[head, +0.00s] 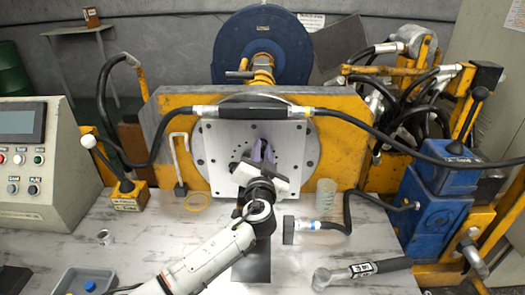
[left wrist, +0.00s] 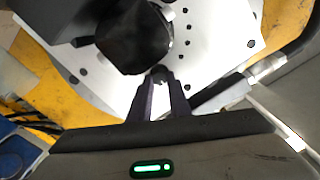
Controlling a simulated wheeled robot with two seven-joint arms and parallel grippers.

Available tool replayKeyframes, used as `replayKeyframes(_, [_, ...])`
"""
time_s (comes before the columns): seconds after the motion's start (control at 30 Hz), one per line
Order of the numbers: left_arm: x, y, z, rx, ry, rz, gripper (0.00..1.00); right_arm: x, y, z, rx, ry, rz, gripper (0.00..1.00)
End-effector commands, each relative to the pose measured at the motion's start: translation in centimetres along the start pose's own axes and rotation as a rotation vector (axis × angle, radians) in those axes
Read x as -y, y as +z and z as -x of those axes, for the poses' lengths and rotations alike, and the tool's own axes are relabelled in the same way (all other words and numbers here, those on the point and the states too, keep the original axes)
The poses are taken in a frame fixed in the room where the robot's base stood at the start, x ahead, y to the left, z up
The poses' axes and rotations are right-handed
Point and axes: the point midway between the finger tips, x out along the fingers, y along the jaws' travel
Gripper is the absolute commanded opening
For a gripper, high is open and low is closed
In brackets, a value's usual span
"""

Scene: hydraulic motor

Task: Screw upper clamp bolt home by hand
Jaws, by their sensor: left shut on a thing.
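My left gripper (head: 262,150) reaches up from the table's front to the white perforated plate (head: 290,130) on the yellow frame. In the left wrist view, its two dark fingers (left wrist: 160,74) are closed together around a small pale thing at their tips, most likely the upper clamp bolt. A large dark rounded body (left wrist: 135,35), possibly the motor, is just beyond the fingertips in front of the plate. How far the bolt sits in its hole cannot be seen. My right gripper is in neither view.
A grey tray (head: 68,279) is at front left.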

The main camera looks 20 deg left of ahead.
Motion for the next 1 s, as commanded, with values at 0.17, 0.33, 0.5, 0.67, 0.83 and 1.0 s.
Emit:
replayKeyframes(0.17, [-0.04, 0.08, -0.01, 0.001, -0.001, -0.046, 0.0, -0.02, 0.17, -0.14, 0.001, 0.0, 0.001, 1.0])
replayKeyframes(0.33, [-0.09, 0.11, -0.02, 0.001, -0.001, -0.147, 0.0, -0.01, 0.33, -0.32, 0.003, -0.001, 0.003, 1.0])
replayKeyframes(0.5, [-0.12, 0.07, -0.03, 0.001, -0.002, -0.275, 0.0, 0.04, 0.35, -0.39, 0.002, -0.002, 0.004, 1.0])
replayKeyframes(0.67, [-0.17, 0.05, -0.03, 0.0, -0.001, -0.394, 0.0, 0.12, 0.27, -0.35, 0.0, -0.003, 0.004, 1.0])
replayKeyframes(0.83, [-0.18, 0.08, -0.04, 0.001, -0.001, -0.499, 0.0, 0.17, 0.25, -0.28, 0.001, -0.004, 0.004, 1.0])
replayKeyframes(1.0, [-0.2, 0.12, -0.05, 0.002, -0.001, -0.569, 0.0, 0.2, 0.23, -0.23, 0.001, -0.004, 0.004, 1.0])
